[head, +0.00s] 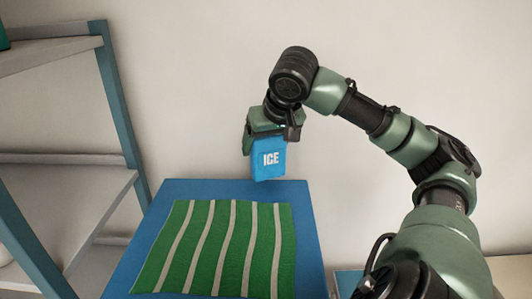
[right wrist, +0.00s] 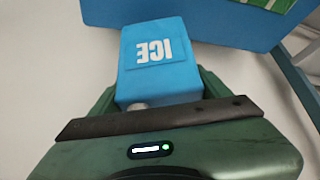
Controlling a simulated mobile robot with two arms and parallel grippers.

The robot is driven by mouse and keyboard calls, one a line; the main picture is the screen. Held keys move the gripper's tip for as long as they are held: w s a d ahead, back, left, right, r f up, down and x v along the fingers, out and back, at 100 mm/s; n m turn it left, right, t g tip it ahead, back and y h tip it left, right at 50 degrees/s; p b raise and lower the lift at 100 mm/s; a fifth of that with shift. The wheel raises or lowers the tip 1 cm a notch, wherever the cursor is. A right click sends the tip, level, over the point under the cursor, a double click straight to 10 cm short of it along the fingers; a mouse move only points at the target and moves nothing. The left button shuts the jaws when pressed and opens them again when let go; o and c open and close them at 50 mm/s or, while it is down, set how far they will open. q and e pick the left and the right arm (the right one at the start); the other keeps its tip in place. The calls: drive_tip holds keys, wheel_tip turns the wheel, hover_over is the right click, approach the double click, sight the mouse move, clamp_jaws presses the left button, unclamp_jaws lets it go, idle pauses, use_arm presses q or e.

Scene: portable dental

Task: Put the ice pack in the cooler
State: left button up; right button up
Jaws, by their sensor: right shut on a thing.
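The ice pack (head: 269,163) is a blue block with white ICE lettering. My right gripper (head: 266,143) is shut on it and holds it upright in the air, by the far edge of a blue flat-topped surface. In the right wrist view the ice pack (right wrist: 160,55) sits between the green fingers, its lettering upside down. No open cooler shows; I cannot tell whether the blue surface is part of one. My left gripper is not in view.
A green cloth with pale stripes (head: 208,250) covers most of the blue surface (head: 308,240). A shelf unit with blue posts (head: 122,110) stands at left. Part of another blue-edged thing (head: 345,283) shows at bottom right, mostly hidden by my arm. A plain wall is behind.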

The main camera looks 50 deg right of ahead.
sight(266, 157)
wheel_tip(266, 157, down, 3)
drive_tip(key=shift+s+a+f+b, duration=0.1)
drive_tip(key=shift+a+f+b, duration=0.05)
drive_tip(key=shift+b, duration=0.85)
drive_tip(key=shift+f, duration=0.1)
drive_tip(key=o, duration=1.7)
drive_tip(key=shift+o, duration=0.2)
